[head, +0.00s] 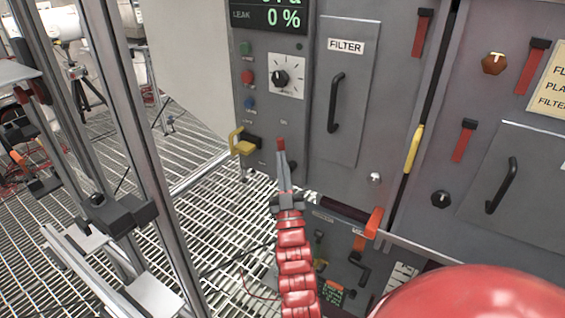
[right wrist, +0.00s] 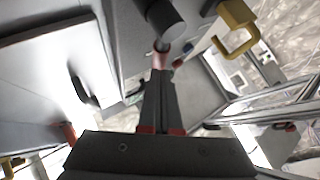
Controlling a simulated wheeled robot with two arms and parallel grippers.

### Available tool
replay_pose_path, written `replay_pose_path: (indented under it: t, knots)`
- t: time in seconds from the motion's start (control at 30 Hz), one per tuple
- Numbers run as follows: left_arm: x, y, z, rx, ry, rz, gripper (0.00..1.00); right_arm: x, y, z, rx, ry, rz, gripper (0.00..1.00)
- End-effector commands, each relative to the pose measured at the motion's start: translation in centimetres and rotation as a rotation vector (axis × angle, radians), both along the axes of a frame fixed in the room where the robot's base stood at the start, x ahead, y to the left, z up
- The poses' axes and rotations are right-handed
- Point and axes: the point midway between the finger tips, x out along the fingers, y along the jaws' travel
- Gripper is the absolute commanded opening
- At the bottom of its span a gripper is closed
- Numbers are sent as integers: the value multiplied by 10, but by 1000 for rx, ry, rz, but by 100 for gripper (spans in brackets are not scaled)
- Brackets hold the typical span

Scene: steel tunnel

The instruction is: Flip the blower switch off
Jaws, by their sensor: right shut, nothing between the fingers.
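My right gripper (head: 281,146) is shut and empty. A yellow bracket (head: 240,144) sits at the left of that block. No label reading "blower" is legible, so I cannot tell for sure which control is the blower switch. In the right wrist view the closed fingers (right wrist: 160,62) end close below a dark cylinder (right wrist: 166,19); the yellow bracket (right wrist: 236,22) is to its right. I cannot tell whether the tips touch anything. My left gripper is not in view.
Above are a dial knob (head: 280,78), green, red and blue buttons and a display. Right of the gripper are the filter door (head: 346,95) with its black handle (head: 336,103) and an orange-red lever (head: 373,223). Metal posts stand at left over grating floor (head: 215,225).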

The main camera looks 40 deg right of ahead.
Motion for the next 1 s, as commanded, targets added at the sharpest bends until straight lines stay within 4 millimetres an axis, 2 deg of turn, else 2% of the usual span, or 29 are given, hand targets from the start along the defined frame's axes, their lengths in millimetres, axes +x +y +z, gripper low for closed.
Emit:
replay_pose_path:
  t: [0.67, 0.87, 1.0]
  knots:
    - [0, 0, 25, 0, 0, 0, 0, 7, 4, 5, -53, 126, 2, 0]
    - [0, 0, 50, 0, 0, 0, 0, 13, 6, 9, -101, 239, 1, 0]
    - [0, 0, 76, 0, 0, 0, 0, 20, 9, 12, -152, 358, 0, 0]
